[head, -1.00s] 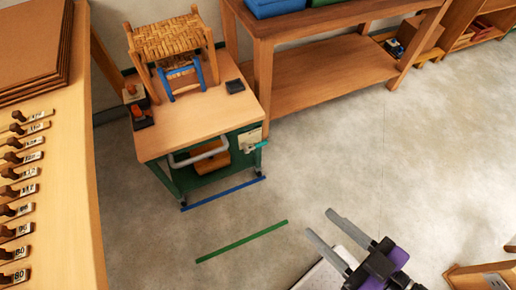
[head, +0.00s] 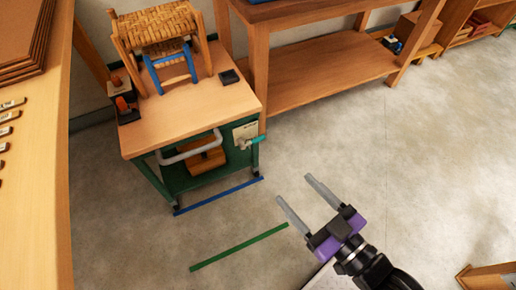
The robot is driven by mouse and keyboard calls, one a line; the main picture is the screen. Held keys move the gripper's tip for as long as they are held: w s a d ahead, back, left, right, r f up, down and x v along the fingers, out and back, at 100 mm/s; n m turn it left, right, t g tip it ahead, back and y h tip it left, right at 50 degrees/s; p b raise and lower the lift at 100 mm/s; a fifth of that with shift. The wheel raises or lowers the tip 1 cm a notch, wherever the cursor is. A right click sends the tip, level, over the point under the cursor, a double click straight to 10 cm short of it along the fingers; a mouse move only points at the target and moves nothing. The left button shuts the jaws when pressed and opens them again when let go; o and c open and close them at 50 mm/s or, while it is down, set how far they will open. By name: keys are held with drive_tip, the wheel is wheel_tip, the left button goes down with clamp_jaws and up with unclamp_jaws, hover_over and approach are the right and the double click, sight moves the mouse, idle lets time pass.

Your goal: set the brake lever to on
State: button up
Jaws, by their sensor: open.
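The brake lever (head: 257,139) is a small teal-green handle at the front right corner of the wheeled cart (head: 190,109). It sticks out to the right from a pale plate (head: 245,132) with print too small to read. My gripper (head: 293,187) has two long grey fingers and a purple and black body. It is open and empty, over the floor to the lower right of the lever and apart from it. The fingers point up and left toward the cart.
A woven seat (head: 160,30) and a small dark block (head: 230,76) stand on the cart top. A grey bar handle (head: 190,149) crosses the cart's front. Blue (head: 218,197) and green (head: 240,247) strips lie on the floor.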

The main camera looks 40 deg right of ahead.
drive_tip(key=w+d+f+t+h+b, duration=0.1)
drive_tip(key=w+d+f+b, duration=0.25)
drive_tip(key=w+f, duration=0.35)
drive_tip(key=w+d+f+h+b, duration=0.1)
drive_tip(key=w+d+f+b, duration=0.3)
drive_tip(key=f, duration=0.5)
drive_tip(key=m+h+b, duration=0.1)
drive_tip(key=b, duration=0.7)
approach(258, 139)
drive_tip(key=a+x, duration=0.1)
drive_tip(key=x, duration=0.2)
drive_tip(key=shift+w+d+f+g, duration=0.3)
drive_tip(key=shift+d+g, duration=0.1)
drive_tip(key=shift+d, duration=0.2)
drive_tip(key=b+x, duration=0.1)
drive_tip(key=x, duration=0.5)
drive_tip(key=shift+w+d, duration=0.2)
drive_tip(key=shift+w, duration=0.2)
clamp_jaws()
